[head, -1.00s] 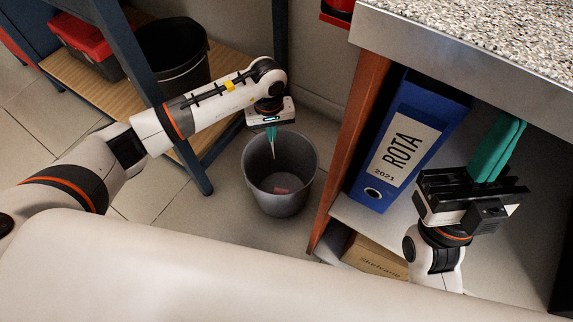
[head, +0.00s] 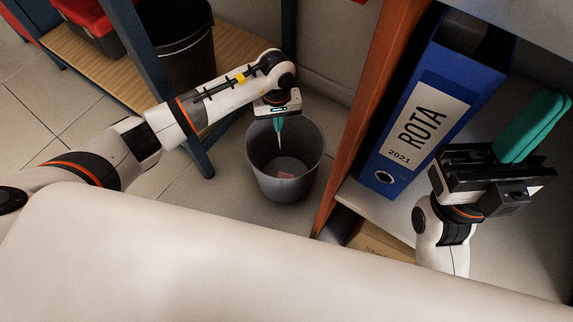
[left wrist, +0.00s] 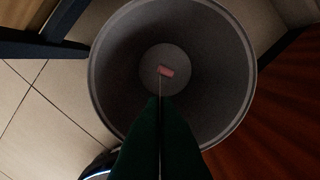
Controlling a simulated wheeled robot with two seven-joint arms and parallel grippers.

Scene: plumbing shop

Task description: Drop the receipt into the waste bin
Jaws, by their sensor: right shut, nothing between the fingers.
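The waste bin (head: 313,140) is a grey round bin on the tiled floor. It also fills the middle of the left wrist view (left wrist: 105,60). My left gripper (head: 278,124) is over the bin's mouth, pointing down, with its green fingers (left wrist: 160,140) shut. A thin pale strip, the receipt (head: 279,137), hangs from the fingertips. In the left wrist view it shows nearly edge-on as a thin line (left wrist: 160,88). A small pink piece (left wrist: 166,72) lies on the bin's floor. My right gripper (head: 531,126) is shut and empty, beside the shelf unit on the right.
A blue binder marked ROTA (head: 450,85) stands on a shelf right of the bin, behind a brown wooden panel (head: 365,115). A cardboard box (head: 375,242) is below. A black bucket (head: 178,45) stands on a wooden rack at the left, whose blue post (head: 150,75) is near my left arm.

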